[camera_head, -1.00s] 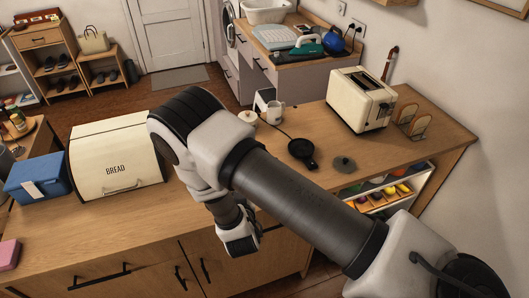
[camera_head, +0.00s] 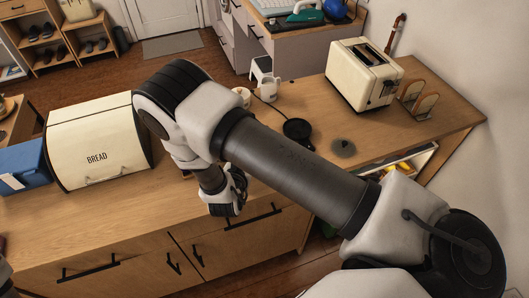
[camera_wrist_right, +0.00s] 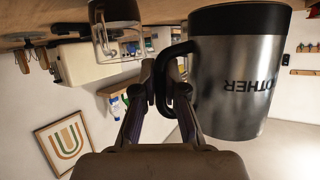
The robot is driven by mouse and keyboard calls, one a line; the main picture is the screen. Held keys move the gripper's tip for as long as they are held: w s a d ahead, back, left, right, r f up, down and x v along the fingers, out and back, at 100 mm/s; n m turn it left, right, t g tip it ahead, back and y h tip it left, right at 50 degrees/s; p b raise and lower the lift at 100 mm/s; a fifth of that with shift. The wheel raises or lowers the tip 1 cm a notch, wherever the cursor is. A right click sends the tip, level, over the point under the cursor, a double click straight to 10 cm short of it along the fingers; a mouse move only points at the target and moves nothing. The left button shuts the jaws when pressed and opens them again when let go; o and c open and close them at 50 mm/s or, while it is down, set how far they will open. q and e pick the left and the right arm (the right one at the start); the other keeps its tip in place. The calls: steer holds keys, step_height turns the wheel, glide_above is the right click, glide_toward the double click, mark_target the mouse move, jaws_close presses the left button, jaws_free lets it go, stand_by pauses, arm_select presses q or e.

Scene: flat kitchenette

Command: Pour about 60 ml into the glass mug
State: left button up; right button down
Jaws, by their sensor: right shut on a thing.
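My right gripper (camera_wrist_right: 163,88) is shut on the black handle of a steel mug with a dark rim and lettering ending in "OTHER" (camera_wrist_right: 238,75). The right wrist view is upside down, with the counter along its top. A clear glass vessel with a dark part (camera_wrist_right: 114,35) shows just left of the fingers; it may be the glass mug, but its contents are unclear. My left gripper is out of sight.
A cream toaster (camera_head: 364,75) and rack (camera_head: 420,103) stand at the counter's right. The bread box (camera_head: 97,145) and blue box (camera_head: 22,167) are left.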

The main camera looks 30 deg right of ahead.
steer(key=shift+d+b, duration=0.15)
steer(key=shift+b, duration=0.2)
steer(key=shift+s+r+m+y+b, duration=0.2)
steer(key=shift+s+m+y+b, duration=0.15)
steer(key=shift+b, duration=0.9)
steer(key=shift+s+d+r+m+t+y, duration=0.15)
steer(key=shift+m+t+y, duration=0.35)
steer(key=shift+m+y, duration=0.45)
steer(key=shift+w+d+r+m+t+y, duration=0.1)
steer(key=shift+r+m+t+y, duration=0.1)
steer(key=shift+m+t+y, duration=0.55)
steer(key=shift+s+d+r+m+t+y, duration=0.15)
steer(key=shift+m+t+y, duration=0.1)
steer(key=shift+m+y, duration=0.85)
